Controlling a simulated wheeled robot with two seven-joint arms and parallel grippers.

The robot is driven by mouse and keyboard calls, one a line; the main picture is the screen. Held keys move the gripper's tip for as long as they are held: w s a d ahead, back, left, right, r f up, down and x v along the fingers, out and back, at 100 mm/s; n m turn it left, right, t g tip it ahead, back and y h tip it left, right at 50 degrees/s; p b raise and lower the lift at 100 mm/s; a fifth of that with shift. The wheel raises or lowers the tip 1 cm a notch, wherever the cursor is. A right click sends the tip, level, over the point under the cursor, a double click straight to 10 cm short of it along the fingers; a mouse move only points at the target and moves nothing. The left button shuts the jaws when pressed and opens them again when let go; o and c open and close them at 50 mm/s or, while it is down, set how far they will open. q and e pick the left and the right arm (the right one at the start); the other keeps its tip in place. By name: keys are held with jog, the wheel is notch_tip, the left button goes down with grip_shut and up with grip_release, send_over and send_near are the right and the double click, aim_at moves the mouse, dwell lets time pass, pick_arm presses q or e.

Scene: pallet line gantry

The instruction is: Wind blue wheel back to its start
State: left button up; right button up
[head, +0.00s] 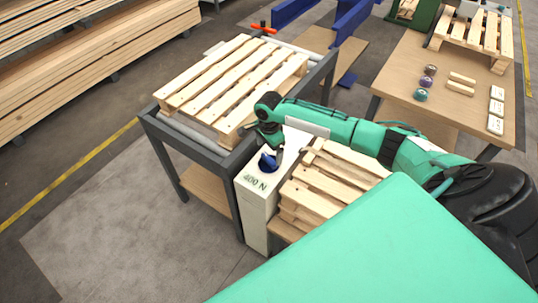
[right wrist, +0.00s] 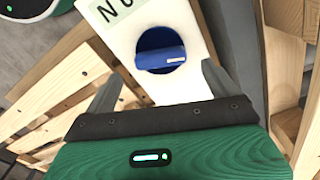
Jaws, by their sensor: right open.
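The blue wheel (head: 267,162) is on top of a narrow white cabinet (head: 256,204) marked with "N" lettering on a green plate. In the right wrist view the wheel (right wrist: 158,40) is a round blue disc with a raised blue bar (right wrist: 161,58) across it, lying nearly level in the picture. My right gripper (head: 271,142) is just above the wheel in the head view. In the right wrist view its two grey fingers (right wrist: 163,84) are spread wide, with nothing between them, and the wheel lies past the tips. My left gripper is not in view.
A dark-framed roller table (head: 163,137) carrying a wooden pallet (head: 232,82) stands left of the cabinet. Stacked pallets (head: 318,190) stand close on its right. A wooden table (head: 403,88) with small parts is at the upper right. Floor at left is clear.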

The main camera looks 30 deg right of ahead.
aim_at(269, 158)
notch_tip(269, 158, down, 5)
jog(key=shift+r, duration=0.1)
dwell(0.3)
jog(key=c, duration=1)
